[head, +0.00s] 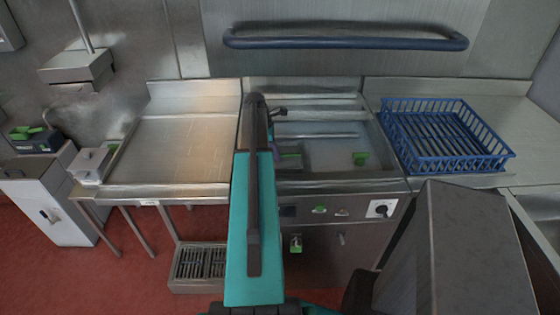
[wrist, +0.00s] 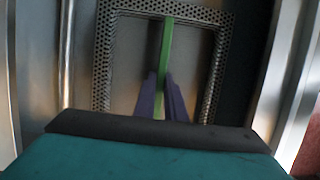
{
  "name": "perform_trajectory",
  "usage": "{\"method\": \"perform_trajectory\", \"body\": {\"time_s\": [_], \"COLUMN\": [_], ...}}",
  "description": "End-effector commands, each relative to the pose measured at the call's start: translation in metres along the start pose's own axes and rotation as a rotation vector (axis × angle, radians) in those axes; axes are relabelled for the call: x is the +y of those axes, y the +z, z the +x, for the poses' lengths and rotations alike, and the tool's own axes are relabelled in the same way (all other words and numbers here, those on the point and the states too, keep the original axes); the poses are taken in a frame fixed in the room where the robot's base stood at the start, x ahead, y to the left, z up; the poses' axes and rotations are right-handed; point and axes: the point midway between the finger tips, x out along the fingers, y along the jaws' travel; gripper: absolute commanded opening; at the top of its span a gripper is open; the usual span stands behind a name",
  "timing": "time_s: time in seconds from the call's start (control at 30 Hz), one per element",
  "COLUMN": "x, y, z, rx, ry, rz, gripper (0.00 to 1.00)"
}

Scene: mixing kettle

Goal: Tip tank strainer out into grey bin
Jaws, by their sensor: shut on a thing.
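The strainer (wrist: 103,62) shows in the wrist view as a square metal frame with a perforated rim. A green bar (wrist: 166,45) crosses its middle. My gripper (wrist: 160,76) has purple fingers shut on this green bar. In the head view my teal arm reaches to the tank (head: 335,153) and hides most of the gripper and the strainer. A little purple and green shows beside the arm there. I cannot tell whether the strainer rests or is lifted. I cannot make out the grey bin for certain.
A blue basket (head: 443,138) stands on the counter right of the tank. A bare steel table (head: 185,145) lies to the left. A large grey block (head: 470,250) fills the lower right. A blue rail (head: 345,40) runs above.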

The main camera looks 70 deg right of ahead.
Motion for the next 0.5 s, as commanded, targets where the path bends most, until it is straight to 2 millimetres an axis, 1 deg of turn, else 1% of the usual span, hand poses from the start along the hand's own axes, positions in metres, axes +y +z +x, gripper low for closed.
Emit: {"method": "perform_trajectory", "body": {"time_s": [0.27, 0.5], "x": [0.0002, 0.0002], "y": [0.0002, 0.0025], "z": [-0.0004, -0.0079], "rx": [0.0, -0.001], "ry": [0.001, 0.001], "rz": [0.0, 0.0], "gripper": [0.0, 0.0]}}
